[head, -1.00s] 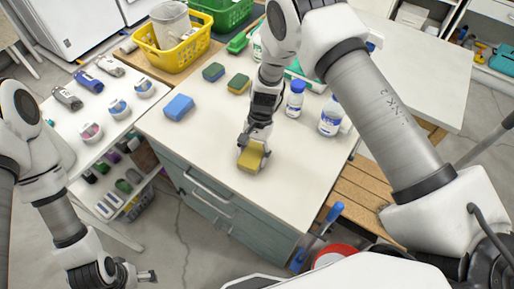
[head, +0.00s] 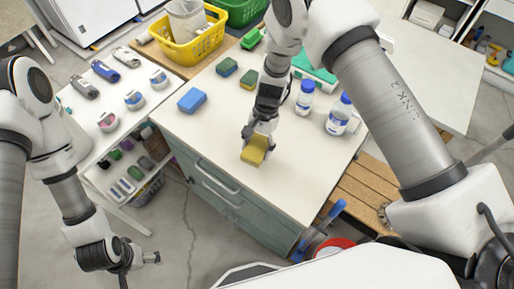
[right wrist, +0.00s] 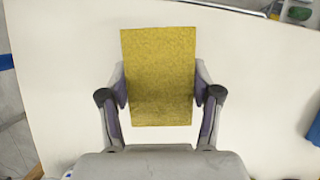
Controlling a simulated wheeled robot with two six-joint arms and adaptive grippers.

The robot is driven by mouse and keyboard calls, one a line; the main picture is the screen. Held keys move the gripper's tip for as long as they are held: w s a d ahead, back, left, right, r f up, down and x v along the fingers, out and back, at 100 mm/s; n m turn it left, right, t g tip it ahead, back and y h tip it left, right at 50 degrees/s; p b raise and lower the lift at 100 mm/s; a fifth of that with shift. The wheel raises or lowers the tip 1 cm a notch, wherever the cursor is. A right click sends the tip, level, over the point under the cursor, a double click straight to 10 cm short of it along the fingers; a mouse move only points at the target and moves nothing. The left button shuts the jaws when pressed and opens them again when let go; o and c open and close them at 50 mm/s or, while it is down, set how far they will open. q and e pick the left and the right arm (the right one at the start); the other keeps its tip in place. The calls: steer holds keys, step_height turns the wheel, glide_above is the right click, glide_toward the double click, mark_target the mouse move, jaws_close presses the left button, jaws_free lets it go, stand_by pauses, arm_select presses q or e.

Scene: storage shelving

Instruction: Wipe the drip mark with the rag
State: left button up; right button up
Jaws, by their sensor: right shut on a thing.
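The rag (head: 254,154) is a yellow, flat, block-like piece at the white countertop (head: 215,140), near its front edge. My right gripper (head: 258,140) is shut on it, coming down from above. In the right wrist view the rag (right wrist: 158,75) sits between both fingers of the right gripper (right wrist: 159,90), with white surface around it. I cannot tell whether the rag touches the countertop. I see no drip mark in either view; the rag and gripper hide part of the surface. My left gripper (head: 150,258) hangs low at the left, away from the counter; its fingers are too small to read.
A blue sponge (head: 192,100) lies left of the right gripper. Two white bottles with blue caps (head: 304,99) (head: 339,115) stand right of it. Green-and-yellow sponges (head: 227,67) and a yellow basket (head: 187,45) are farther back. The front of the countertop is clear.

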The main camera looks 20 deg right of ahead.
arm_select(q)
steer(key=shift+r, duration=0.4)
arm_select(e)
steer(key=shift+r, duration=0.5)
step_height(320, 180, up, 2)
steer(key=shift+w+r+p, duration=0.1)
steer(key=shift+r+p, duration=0.05)
steer(key=shift+p, duration=0.9)
steer(key=shift+r+p, duration=0.3)
steer(key=shift+r, duration=0.15)
arm_select(q)
step_height(320, 180, up, 2)
steer(key=shift+r, duration=0.2)
arm_select(e)
steer(key=shift+f, duration=0.1)
